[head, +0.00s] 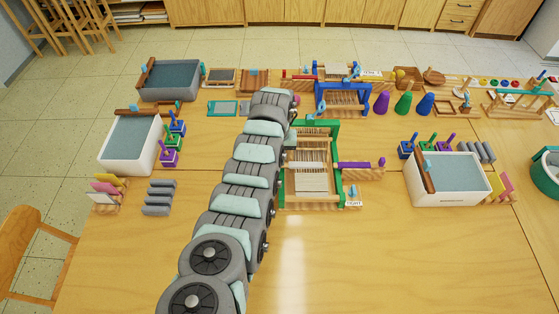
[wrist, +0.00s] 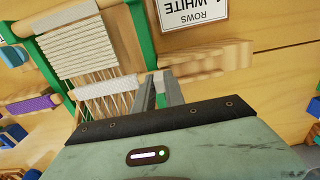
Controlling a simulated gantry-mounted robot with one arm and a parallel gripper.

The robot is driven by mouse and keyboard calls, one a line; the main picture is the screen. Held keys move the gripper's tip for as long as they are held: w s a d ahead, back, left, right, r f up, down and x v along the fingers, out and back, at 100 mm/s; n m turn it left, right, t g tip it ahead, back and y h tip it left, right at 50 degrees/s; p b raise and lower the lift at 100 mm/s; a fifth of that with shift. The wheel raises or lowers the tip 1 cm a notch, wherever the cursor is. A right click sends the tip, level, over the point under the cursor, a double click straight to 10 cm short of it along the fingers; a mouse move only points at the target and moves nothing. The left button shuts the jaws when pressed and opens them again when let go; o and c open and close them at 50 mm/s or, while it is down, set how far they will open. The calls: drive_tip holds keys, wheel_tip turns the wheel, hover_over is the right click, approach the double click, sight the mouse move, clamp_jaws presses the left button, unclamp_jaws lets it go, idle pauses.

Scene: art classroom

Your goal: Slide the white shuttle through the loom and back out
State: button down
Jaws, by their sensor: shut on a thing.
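The green-framed loom (head: 337,150) stands mid-table, with white woven cloth (head: 311,182) and pale warp threads. The white shuttle (wrist: 105,90) lies across the warp inside the loom in the wrist view; it shows as a pale bar (head: 304,165) in the head view. My gripper (wrist: 168,90) is at the loom's side post, at the shuttle's end nearest me in the wrist view, and is shut on it. The exact contact is hard to see. In the head view my arm hides the gripper, on the loom's left side.
A purple shuttle (head: 354,165) sits on a wooden rest right of the loom. A blue loom (head: 343,98) with colored cones stands behind. White bins (head: 128,148) and (head: 447,185) flank the area. A "ROWS WHITE" card (wrist: 193,10) lies beside the loom. The front table is clear.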

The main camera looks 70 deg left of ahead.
drive_tip(key=shift+w+d, duration=0.1)
drive_tip(key=shift+w, duration=0.05)
drive_tip(key=c, duration=1.4)
unclamp_jaws()
drive_tip(key=shift+r, duration=0.1)
wheel_tip(320, 180, up, 11)
drive_tip(key=shift+f+p, duration=0.2)
drive_tip(key=shift+p, duration=0.2)
drive_tip(key=shift+o, duration=0.2)
